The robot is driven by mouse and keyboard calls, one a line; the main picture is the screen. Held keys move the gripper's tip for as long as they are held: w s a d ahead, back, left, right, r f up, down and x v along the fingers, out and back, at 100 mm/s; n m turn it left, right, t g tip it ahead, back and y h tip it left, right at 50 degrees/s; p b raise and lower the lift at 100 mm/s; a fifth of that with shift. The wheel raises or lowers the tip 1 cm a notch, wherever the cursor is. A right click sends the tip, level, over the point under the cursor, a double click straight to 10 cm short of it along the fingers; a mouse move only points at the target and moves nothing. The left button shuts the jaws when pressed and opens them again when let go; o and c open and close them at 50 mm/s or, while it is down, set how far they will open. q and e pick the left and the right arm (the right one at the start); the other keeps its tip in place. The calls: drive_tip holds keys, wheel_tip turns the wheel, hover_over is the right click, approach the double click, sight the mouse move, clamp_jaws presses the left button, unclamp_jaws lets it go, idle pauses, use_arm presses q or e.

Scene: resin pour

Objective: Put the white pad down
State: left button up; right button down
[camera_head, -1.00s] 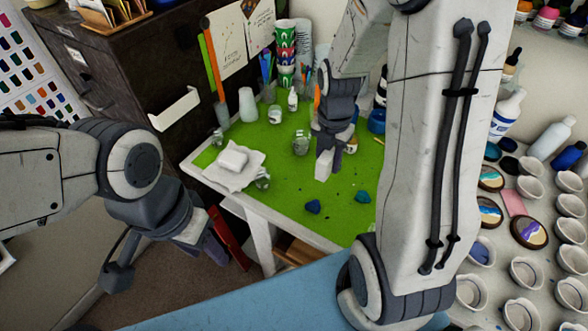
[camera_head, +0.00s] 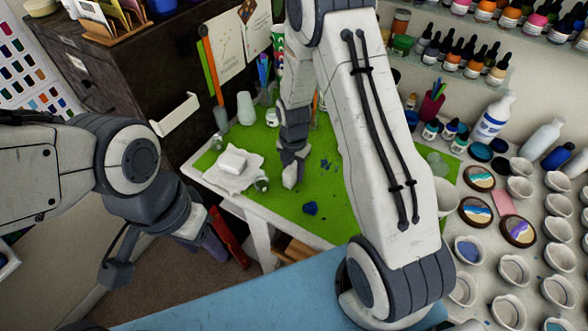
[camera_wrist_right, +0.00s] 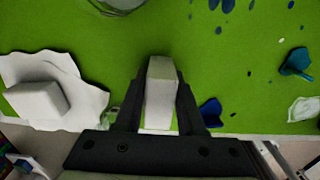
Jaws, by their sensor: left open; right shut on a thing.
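The white pad (camera_head: 290,176) is a small upright block in my right gripper (camera_head: 291,160), above the green mat (camera_head: 325,215). The right wrist view shows the pad (camera_wrist_right: 161,92) pinched between the two dark fingers; whether its lower end touches the mat cannot be told. A second white block (camera_head: 233,161) lies on a crumpled white sheet (camera_head: 243,182) to the left; the sheet also shows in the right wrist view (camera_wrist_right: 78,72). My left gripper (camera_head: 207,243) is open and empty, off the table's left front side.
A dark blue lump (camera_head: 310,208) lies on the mat, right of the pad. A teal lump (camera_wrist_right: 296,62) and blue spots show in the right wrist view. A small jar (camera_head: 261,184) stands beside the sheet. Cups and bottles stand along the back.

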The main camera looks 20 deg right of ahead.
drive_tip(key=shift+f, duration=0.2)
drive_tip(key=c, duration=0.5)
unclamp_jaws()
drive_tip(key=shift+r, duration=0.1)
